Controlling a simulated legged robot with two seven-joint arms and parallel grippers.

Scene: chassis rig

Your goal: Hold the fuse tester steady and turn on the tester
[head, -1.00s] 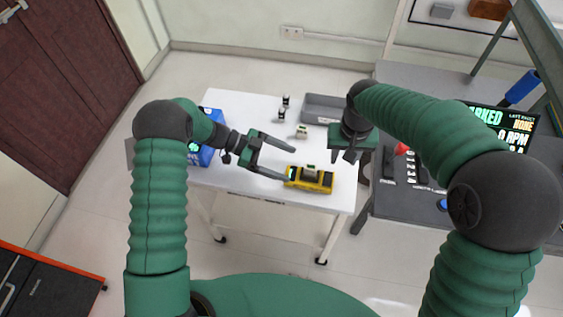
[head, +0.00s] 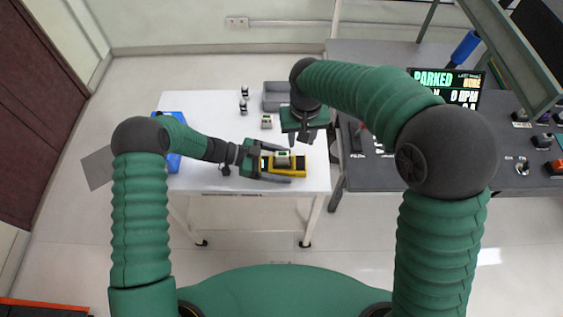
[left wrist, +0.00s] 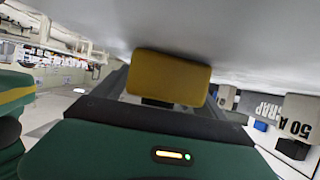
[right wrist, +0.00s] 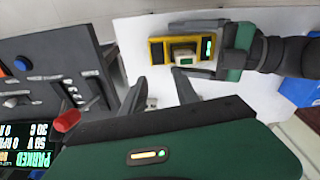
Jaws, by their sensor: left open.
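The yellow fuse tester (head: 301,165) lies on the white table (head: 215,178) near its front right. A pale block with a green mark (head: 283,155) sits on its middle. It also shows in the right wrist view (right wrist: 157,48), with a green light at one end, and as a yellow end face in the left wrist view (left wrist: 170,77). My left gripper (head: 287,166) is open, its fingers along the tester's two long sides; I cannot tell if they touch it. My right gripper (head: 305,138) is open and empty above the table, behind the tester; its fingers show in the right wrist view (right wrist: 158,88).
Several small pale blocks (head: 266,122) stand behind the tester. A grey tray (head: 275,88) is at the back right and a blue box (head: 172,163) at the left. A dark console with a "PARKED" screen (head: 447,85) adjoins on the right.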

